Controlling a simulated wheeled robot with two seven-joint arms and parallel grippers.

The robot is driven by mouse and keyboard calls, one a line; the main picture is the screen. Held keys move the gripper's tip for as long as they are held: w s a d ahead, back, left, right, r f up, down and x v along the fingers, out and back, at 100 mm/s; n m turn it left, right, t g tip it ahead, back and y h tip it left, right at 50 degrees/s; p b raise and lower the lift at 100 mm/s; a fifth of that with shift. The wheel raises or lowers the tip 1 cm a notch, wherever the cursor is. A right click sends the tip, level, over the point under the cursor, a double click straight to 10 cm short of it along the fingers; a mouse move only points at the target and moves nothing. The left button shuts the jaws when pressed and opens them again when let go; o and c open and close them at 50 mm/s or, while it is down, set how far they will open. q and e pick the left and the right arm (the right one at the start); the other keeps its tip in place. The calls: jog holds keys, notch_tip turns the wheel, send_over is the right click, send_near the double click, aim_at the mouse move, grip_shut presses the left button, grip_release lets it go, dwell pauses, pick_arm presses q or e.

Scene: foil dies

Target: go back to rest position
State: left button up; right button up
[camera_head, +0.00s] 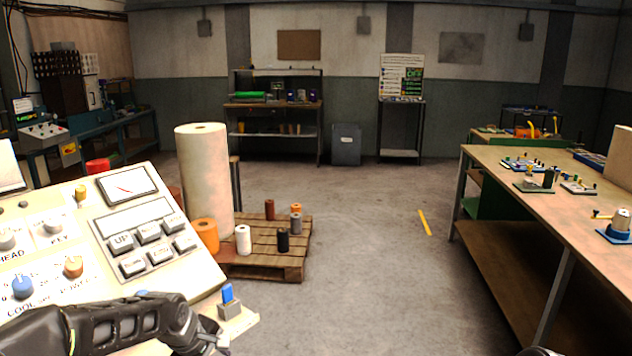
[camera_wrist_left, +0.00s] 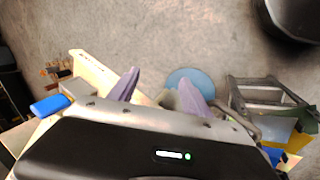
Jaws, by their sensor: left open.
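My left arm enters from the lower left in the head view, passing in front of a pale control panel (camera_head: 150,215) with knobs, buttons and a meter. Its gripper is hard to make out at the bottom edge there. In the left wrist view my left gripper (camera_wrist_left: 158,90) shows two purple-grey fingers apart, with nothing between them. A blue-topped grey block (camera_head: 229,302) stands on a pale ledge beside the arm; a blue piece (camera_wrist_left: 50,106) also shows at the left of the wrist view. My right gripper is not in view.
A wooden pallet (camera_head: 262,250) bears a tall white roll (camera_head: 204,180) and several small rolls. A long workbench (camera_head: 530,170) with small fixtures stands on the right. The concrete floor (camera_head: 370,270) between is clear, with a yellow strip (camera_head: 425,222).

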pick_arm(q)
jog(key=s+d+f+m+g+h+b, duration=0.1)
jog(key=s+d+f+m, duration=0.1)
jog(key=s+d+f, duration=0.45)
jog(key=s+d+f+m+b, duration=0.1)
jog(key=s+f+m, duration=0.15)
jog(key=f, duration=0.65)
jog(key=s+d+f+m+g+h, duration=0.1)
jog(key=s+d+f+m, duration=0.15)
jog(key=s+f, duration=0.4)
jog(key=s+d+f+m+b, duration=0.1)
jog(key=s+d+f+m, duration=0.1)
jog(key=s+f, duration=0.3)
jog(key=s+d+f+m+g+b, duration=0.1)
jog(key=s+d+f+m, duration=0.1)
jog(key=s+f, duration=0.4)
jog(key=s+d, duration=0.1)
jog(key=s, duration=0.4)
jog(key=shift+g+h, duration=0.3)
